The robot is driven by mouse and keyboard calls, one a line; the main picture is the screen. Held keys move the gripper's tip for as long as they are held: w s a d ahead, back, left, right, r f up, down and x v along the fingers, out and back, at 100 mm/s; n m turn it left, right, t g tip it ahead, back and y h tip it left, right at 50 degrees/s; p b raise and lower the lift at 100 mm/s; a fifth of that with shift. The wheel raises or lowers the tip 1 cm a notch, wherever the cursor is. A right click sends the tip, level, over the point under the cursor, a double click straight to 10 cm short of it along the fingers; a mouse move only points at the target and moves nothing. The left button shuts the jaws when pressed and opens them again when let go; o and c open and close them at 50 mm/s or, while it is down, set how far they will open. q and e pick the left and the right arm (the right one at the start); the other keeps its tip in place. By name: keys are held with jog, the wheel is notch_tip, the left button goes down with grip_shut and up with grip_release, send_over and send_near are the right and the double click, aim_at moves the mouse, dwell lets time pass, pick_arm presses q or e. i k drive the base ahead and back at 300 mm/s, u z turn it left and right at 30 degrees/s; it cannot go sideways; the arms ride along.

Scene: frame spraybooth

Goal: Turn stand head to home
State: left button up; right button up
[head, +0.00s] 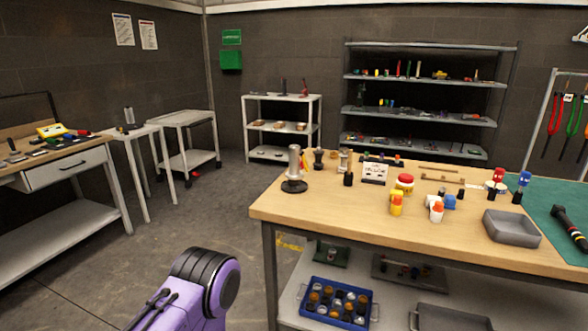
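A stand with a grey metal cylinder on a round black base (294,168) is upright near the left end of the wooden workbench (330,210). I cannot tell for sure that it is the task's stand, or which way its head is turned. A similar grey cylinder (129,115) stands on a small white table at the left. A purple and black link of my arm shows at the bottom. Neither gripper is in view.
The bench also holds a grey tray (511,228), small bottles (396,204), a white box (374,173) and a green mat (545,205). A blue crate (338,301) sits on its lower shelf. Shelves line the back wall. The floor left of the bench is clear.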

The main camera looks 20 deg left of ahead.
aim_at(294, 173)
jog(key=k, duration=0.2)
jog(key=u, duration=1.55)
jog(key=i, duration=5.3)
jog(key=z, duration=4.5)
jog(key=i, duration=1)
jog(key=z, duration=0.15)
jog(key=k, duration=0.25)
jog(key=u, duration=0.1)
